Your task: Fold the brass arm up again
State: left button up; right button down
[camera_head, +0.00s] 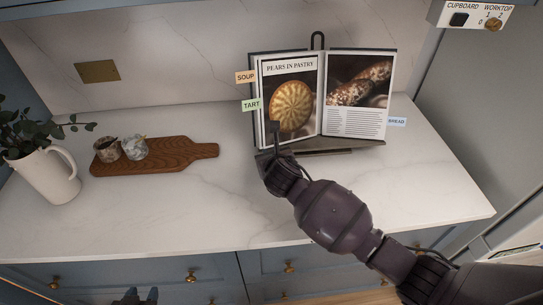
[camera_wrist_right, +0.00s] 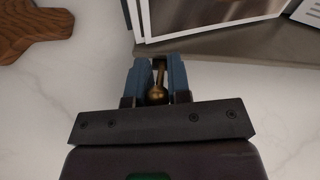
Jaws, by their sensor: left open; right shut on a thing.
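The brass arm (camera_wrist_right: 157,95) shows in the right wrist view as a small ball with a thin stem, between the blue fingers of my right gripper (camera_wrist_right: 158,76), which is shut on it. In the head view my right arm reaches to the lower left front of the dark book stand (camera_head: 335,150); the brass arm is hidden there. The open book (camera_head: 357,90) leans on the stand, with a pear tart picture on its left page. My left gripper (camera_head: 140,297) is open and empty at the bottom edge, in front of the drawers.
A wooden board (camera_head: 188,152) carries two small jars (camera_head: 134,148) left of the stand. A white jug (camera_head: 50,175) with leaves stands farther left. Paper tabs stick out of the book. The worktop (camera_head: 200,220) in front is clear. A switch box (camera_head: 470,15) is upper right.

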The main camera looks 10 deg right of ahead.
jog(key=shift+w+r+g, duration=0.1)
jog(key=shift+w+g, duration=0.1)
jog(key=shift+g, duration=0.6)
jog(key=c, duration=1.3)
grip_release()
jog(key=shift+o, duration=0.2)
jog(key=shift+s+r, duration=0.1)
jog(key=v, duration=1)
jog(key=shift+s, duration=0.25)
jog(key=shift+d+r, duration=0.1)
jog(key=shift+c, duration=0.5)
